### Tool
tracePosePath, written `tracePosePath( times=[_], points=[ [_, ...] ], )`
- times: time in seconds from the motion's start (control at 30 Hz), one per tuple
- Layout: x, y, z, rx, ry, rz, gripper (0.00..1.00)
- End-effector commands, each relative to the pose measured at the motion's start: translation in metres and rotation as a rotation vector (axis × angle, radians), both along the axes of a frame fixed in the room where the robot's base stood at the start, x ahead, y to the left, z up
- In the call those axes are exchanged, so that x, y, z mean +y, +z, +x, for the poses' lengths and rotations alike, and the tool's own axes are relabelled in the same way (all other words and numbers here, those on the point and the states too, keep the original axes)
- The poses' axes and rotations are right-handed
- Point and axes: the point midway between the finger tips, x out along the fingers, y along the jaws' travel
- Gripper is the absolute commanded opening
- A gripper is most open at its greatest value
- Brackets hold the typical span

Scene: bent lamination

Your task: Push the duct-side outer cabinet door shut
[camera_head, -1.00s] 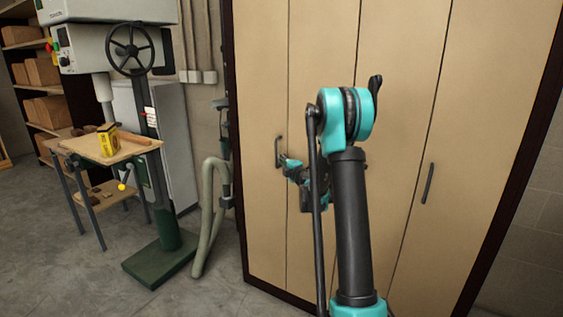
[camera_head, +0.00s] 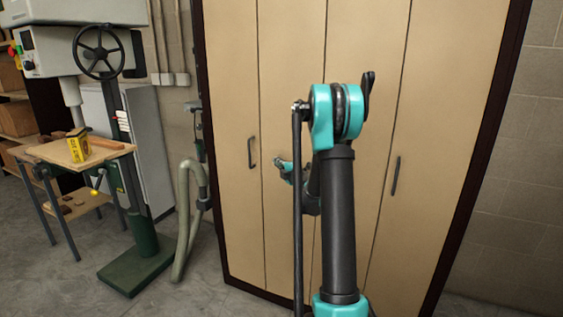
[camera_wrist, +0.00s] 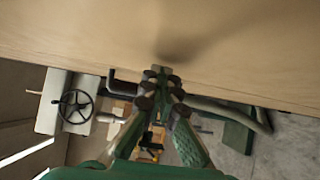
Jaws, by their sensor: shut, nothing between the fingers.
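The duct-side outer cabinet door (camera_head: 230,110) is the leftmost tan panel in the head view, with a dark bar handle (camera_head: 251,153). It looks flush with the panel beside it, with only a thin dark seam between them. My gripper (camera_head: 281,165) is to the right of that handle, in front of the second panel and partly hidden by my arm. In the wrist view my gripper (camera_wrist: 161,72) is shut and empty, its tips at or very near the tan door face (camera_wrist: 230,45). I cannot tell if they touch.
A drill press (camera_head: 130,240) with a wooden worktable (camera_head: 70,150) stands to the left. A pale duct hose (camera_head: 183,220) hangs beside the cabinet's dark left edge. A second handle (camera_head: 396,176) is on the right door. Grey floor is clear at the front left.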

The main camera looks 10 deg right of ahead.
Motion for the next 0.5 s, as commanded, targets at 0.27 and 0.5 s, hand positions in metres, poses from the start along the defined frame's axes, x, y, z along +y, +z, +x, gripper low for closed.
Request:
tracePosePath(
  times=[0.27, 0.5],
  points=[
    [-0.076, 0.03, -0.091, 0.001, -0.054, 0.0, 0.0],
    [-0.12, 0.05, -0.193, 0.003, -0.1, 0.001, 0.0]
  ],
)
